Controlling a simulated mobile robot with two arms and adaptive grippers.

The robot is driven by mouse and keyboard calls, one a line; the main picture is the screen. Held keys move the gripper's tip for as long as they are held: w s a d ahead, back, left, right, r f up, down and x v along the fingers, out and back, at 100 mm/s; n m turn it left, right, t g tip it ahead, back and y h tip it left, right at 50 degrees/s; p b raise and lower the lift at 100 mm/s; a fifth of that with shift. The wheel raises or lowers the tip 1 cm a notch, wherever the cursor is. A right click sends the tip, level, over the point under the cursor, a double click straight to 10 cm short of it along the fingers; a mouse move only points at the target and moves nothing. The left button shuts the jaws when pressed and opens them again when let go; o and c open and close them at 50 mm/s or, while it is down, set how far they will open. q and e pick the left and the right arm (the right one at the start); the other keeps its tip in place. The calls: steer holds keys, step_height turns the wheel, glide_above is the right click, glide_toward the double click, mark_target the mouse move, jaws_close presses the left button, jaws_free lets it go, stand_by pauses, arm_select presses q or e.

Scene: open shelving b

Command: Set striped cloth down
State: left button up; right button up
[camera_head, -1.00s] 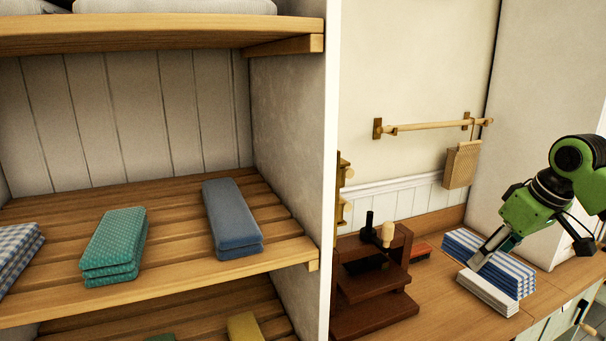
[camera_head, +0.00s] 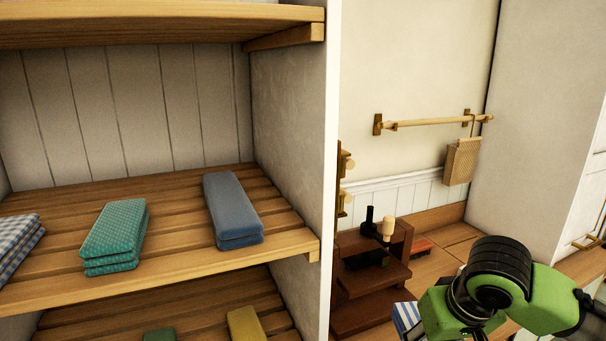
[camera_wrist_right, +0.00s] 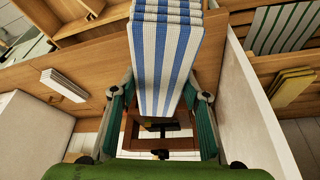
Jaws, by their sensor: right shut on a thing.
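The striped cloth (camera_wrist_right: 165,55) is folded, blue and white, and fills the upper middle of the right wrist view. My right gripper (camera_wrist_right: 160,105) is shut on it, with a green finger on each side. In the head view a small part of the striped cloth (camera_head: 408,317) shows at the lower right, beside my green right arm, which hides the rest and the gripper's fingers. The cloth is held off the counter. My left gripper is not in view.
Shelves at left hold a blue cloth (camera_head: 233,212), a teal cloth (camera_head: 114,232) and a checked cloth (camera_head: 18,243); bare slats lie between them. A yellow cloth (camera_head: 245,325) lies below. A dark wooden stand (camera_head: 370,285) is on the counter. A white cloth (camera_wrist_right: 64,85) also lies there.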

steer(key=shift+m, duration=0.3)
steer(key=s+a, duration=0.1)
steer(key=s+a+f, duration=0.1)
steer(key=s, duration=0.1)
steer(key=s+a+f, duration=0.1)
steer(key=shift+s+f, duration=0.1)
steer(key=shift+s, duration=0.05)
